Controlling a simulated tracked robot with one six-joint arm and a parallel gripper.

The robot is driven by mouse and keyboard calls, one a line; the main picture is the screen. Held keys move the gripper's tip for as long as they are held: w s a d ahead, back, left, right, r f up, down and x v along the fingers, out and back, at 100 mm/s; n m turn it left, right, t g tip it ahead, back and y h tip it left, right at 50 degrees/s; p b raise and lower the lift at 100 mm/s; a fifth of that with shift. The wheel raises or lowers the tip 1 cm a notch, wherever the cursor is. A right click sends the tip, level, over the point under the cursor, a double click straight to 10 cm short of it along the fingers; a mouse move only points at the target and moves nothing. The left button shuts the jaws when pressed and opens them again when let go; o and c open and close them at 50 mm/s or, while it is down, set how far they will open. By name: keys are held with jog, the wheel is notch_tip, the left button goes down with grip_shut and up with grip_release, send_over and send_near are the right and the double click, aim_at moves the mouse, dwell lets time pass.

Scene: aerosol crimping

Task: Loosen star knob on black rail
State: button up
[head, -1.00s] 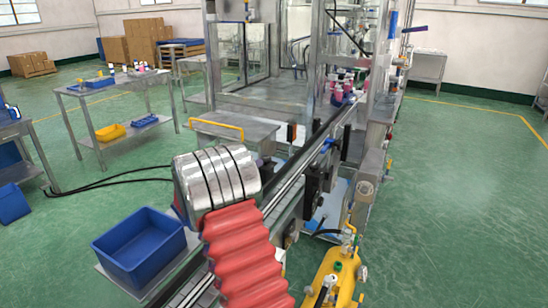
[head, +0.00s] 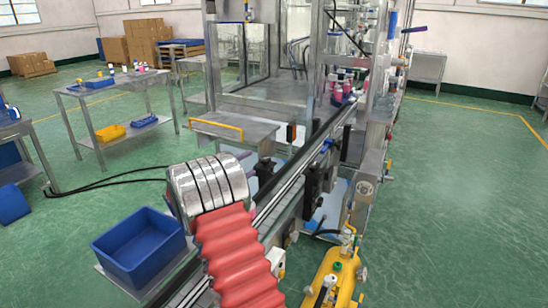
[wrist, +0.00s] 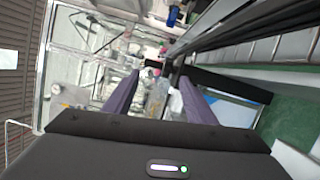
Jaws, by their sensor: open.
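My gripper (wrist: 158,88) shows in the wrist view as two purple fingers, apart, with nothing seen held between them. In the head view my silver and red arm hides most of it. A black bar (wrist: 225,86) lies just right of the fingers in the wrist view, and a long dark rail (wrist: 240,28) runs to the upper right. A small blue part (wrist: 173,16) sits beyond the fingertips; I cannot tell whether it is the star knob. In the head view a small blue part (head: 327,145) is on the side of the conveyor (head: 290,185).
A blue bin (head: 140,247) stands at the lower left beside the conveyor. A yellow machine (head: 333,280) is on the floor at lower right. Pink-marked bottles (head: 340,88) stand farther along the line. A metal cover with a yellow handle (head: 217,127) lies left. Green floor is clear at right.

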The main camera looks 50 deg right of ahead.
aim_at(265, 161)
jog(key=n+g, duration=0.1)
jog(key=n, duration=0.3)
jog(key=w+n+g, duration=0.1)
jog(key=n, duration=0.4)
jog(key=a+n+g, duration=0.1)
jog(key=n, duration=0.4)
jog(key=shift+w+f+y, duration=0.15)
jog(key=shift+f+y, duration=0.15)
jog(key=shift+f, duration=0.1)
jog(key=shift+d, duration=0.15)
jog(key=s+d, duration=0.2)
jog(key=d, duration=1.1)
jog(key=shift+s+d, duration=0.15)
jog(key=shift+s, duration=0.05)
jog(key=shift+c, duration=0.2)
jog(key=c, duration=1)
